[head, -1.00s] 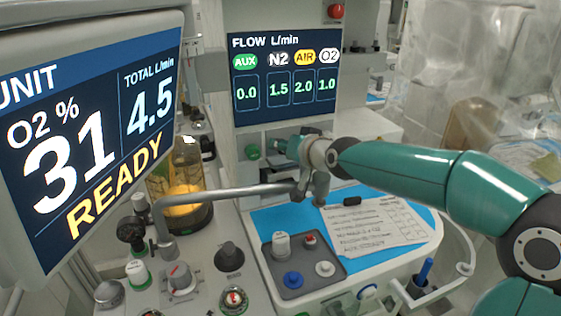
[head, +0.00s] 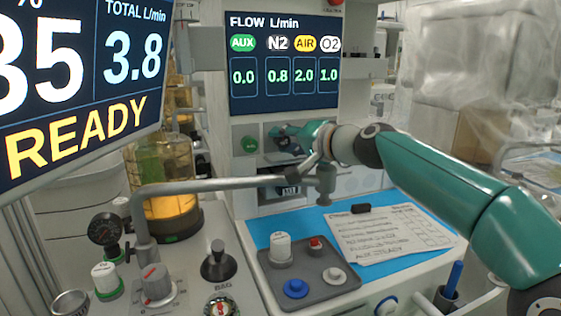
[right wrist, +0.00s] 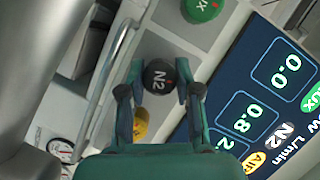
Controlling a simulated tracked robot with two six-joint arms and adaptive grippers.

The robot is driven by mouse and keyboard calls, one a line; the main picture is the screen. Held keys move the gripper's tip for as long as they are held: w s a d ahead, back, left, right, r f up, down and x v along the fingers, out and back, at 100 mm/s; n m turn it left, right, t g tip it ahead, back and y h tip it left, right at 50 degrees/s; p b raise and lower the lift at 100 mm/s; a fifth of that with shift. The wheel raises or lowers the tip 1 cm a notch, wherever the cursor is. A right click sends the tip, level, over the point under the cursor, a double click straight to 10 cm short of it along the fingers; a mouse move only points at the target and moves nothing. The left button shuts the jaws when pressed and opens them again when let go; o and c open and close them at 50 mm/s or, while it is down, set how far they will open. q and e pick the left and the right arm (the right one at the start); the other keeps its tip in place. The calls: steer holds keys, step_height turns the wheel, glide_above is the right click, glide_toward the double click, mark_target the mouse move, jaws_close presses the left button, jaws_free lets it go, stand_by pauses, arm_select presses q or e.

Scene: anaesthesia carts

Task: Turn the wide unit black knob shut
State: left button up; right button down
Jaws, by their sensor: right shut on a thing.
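The black N2 knob (right wrist: 159,78) shows in the right wrist view, with white lettering and a red mark near its rim. My right gripper (right wrist: 161,84) has one finger on each side of it and is shut on it. In the head view my right gripper (head: 279,143) is at the panel below the flow screen, and the knob is hidden behind it. The flow screen (head: 284,62) reads N2 0.8, AIR 2.0, O2 1.0 and AUX 0.0. My left gripper is not in view.
A green knob (right wrist: 203,8) and a yellow knob (right wrist: 141,124) flank the black one. A grey metal arm (head: 225,186) crosses below my gripper. The large monitor (head: 75,85) stands at left. A tray (head: 318,282) and paper (head: 395,235) lie on the worktop.

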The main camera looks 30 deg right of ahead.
steer(key=shift+f+m+t+y+b, duration=0.15)
steer(key=shift+m+y+b, duration=0.05)
steer(key=shift+m+b, duration=0.45)
steer(key=shift+f+m+t+y+b, duration=0.1)
steer(key=shift+m+t+y+b, duration=0.1)
steer(key=shift+m+b, duration=0.45)
steer(key=c, duration=0.8)
jaws_free()
steer(key=shift+d, duration=0.1)
steer(key=shift+r, duration=0.1)
